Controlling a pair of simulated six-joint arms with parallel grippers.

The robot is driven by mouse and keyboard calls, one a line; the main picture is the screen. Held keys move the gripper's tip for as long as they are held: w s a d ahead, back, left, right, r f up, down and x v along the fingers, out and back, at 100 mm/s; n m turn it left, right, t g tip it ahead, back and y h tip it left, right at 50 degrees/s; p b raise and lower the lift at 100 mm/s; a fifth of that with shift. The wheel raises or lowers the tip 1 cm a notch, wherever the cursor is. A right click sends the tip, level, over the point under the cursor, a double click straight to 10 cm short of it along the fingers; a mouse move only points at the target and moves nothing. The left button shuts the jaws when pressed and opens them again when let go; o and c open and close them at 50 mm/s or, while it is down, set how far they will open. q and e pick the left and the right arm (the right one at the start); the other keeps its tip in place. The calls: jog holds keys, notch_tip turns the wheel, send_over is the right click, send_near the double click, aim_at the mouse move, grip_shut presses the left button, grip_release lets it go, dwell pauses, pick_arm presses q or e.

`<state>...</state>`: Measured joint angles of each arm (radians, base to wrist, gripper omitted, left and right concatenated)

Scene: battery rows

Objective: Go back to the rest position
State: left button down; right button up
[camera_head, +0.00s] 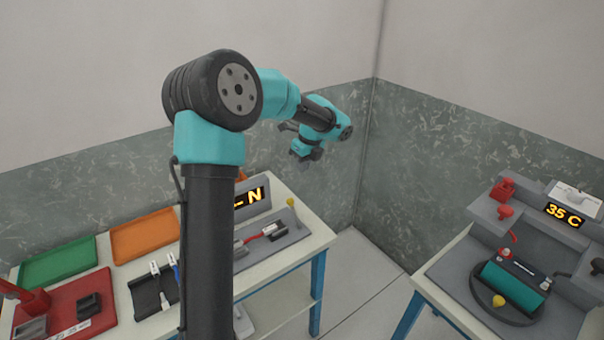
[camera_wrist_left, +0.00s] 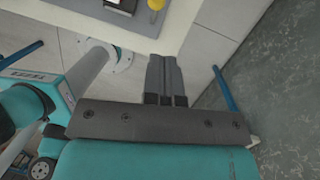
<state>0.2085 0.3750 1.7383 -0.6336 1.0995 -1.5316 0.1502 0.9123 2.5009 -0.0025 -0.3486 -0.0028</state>
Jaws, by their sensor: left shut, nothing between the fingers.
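My left arm rises through the middle of the head view and bends over to the right. Its left gripper (camera_head: 303,155) hangs high, past the right end of the left workbench, clear of all objects. In the left wrist view the left gripper (camera_wrist_left: 164,62) has its two dark fingers together, with nothing between them. Below it in that view are the floor and the bench edge. My right gripper does not show in either view.
The left workbench (camera_head: 318,236) holds a green tray (camera_head: 58,262), an orange tray (camera_head: 143,236), a red mat (camera_head: 100,318) and a display (camera_head: 250,198). A second bench at right carries a teal cylinder (camera_head: 515,288) and a "35 C" display (camera_head: 564,215). Open floor (camera_head: 365,275) lies between them.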

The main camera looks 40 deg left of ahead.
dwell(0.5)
pick_arm(q)
jog(key=s+d+f+n+h, duration=0.2)
jog(key=d+f+n, duration=0.2)
jog(key=d+f, duration=0.65)
jog(key=s+d+f+n+h, duration=0.3)
jog(key=d+f, duration=0.4)
jog(key=f, duration=0.7)
jog(key=s+d+f+n+t+h, duration=0.1)
jog(key=s+d+f+n, duration=1)
jog(key=s+f+n, duration=0.1)
jog(key=shift+s+n+t, duration=0.4)
jog(key=shift+s+n, duration=0.5)
jog(key=shift+s, duration=0.35)
